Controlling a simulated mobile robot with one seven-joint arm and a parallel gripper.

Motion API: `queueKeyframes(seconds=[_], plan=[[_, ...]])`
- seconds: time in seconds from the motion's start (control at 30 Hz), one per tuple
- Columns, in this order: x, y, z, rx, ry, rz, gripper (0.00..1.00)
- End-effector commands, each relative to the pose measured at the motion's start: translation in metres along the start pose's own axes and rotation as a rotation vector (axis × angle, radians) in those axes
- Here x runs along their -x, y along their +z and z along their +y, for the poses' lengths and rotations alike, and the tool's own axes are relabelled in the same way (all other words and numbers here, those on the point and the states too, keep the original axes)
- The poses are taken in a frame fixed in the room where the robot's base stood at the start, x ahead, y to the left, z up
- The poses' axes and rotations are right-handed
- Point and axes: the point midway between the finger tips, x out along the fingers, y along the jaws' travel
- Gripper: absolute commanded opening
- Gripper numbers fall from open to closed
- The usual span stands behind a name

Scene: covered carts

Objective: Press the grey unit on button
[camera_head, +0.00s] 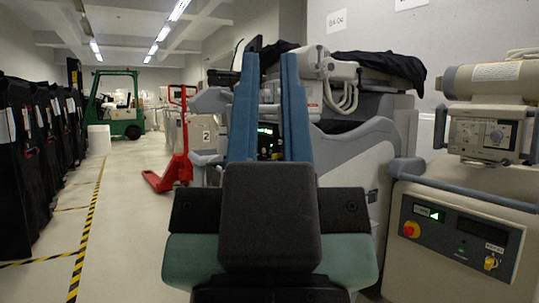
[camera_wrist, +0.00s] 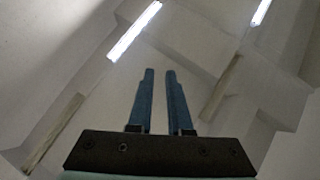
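A grey-beige unit (camera_head: 455,194) stands at the right in the head view, with a dark sloping control panel (camera_head: 460,238). The panel has a green-lit button with a white arrow (camera_head: 433,215), a red knob on a yellow base (camera_head: 411,229) and a yellow switch (camera_head: 490,263). The labels are too small to read. My gripper (camera_head: 269,64) is left of this panel, its two blue fingers pointing up, apart and with nothing between them. In the wrist view my gripper (camera_wrist: 160,73) also shows a gap, with only ceiling beyond. It touches nothing visible.
A large grey machine with cables and a black cover (camera_head: 365,140) stands behind my gripper, partly hidden. A red pallet truck (camera_head: 178,150) and green forklift (camera_head: 118,105) are farther back. Black covered carts (camera_head: 20,160) line the left. The striped-tape floor (camera_head: 125,220) is clear.

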Motion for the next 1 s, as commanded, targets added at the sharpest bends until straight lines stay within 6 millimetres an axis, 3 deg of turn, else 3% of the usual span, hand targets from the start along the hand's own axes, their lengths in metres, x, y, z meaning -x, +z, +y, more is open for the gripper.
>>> queueKeyframes(seconds=[0.1, 1.0], plan=[[0.0, -0.0001, 0.0, 0.0, 0.0, 0.0, 0.0], [0.0, 0.0, 0.0, 0.0, 0.0, 0.0, 0.0]])
